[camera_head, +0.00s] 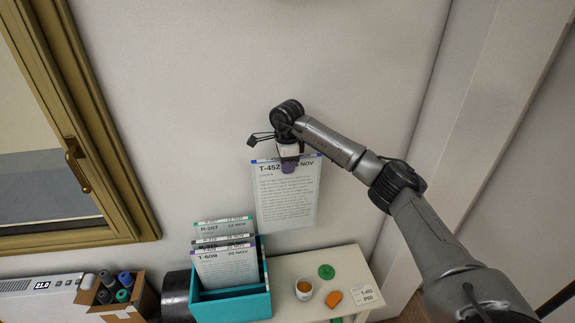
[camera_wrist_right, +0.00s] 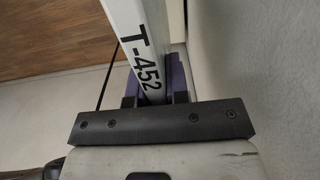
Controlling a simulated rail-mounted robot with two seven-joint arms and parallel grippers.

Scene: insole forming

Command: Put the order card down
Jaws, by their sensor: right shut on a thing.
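The order card (camera_head: 287,197) marked T-452 hangs upright in front of the wall, above the white table. My right gripper (camera_head: 289,164) is shut on its top edge, and a purple part shows at the grip. In the right wrist view the card (camera_wrist_right: 150,42) runs up edge-on between the fingers of my right gripper (camera_wrist_right: 154,92), with the T-452 print readable. The card's lower edge is clear of the table in the head view. My left gripper is not in view.
A teal card box (camera_head: 234,305) with several cards (camera_head: 226,266) stands left of the held card. A pen box (camera_head: 143,298) is at left.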

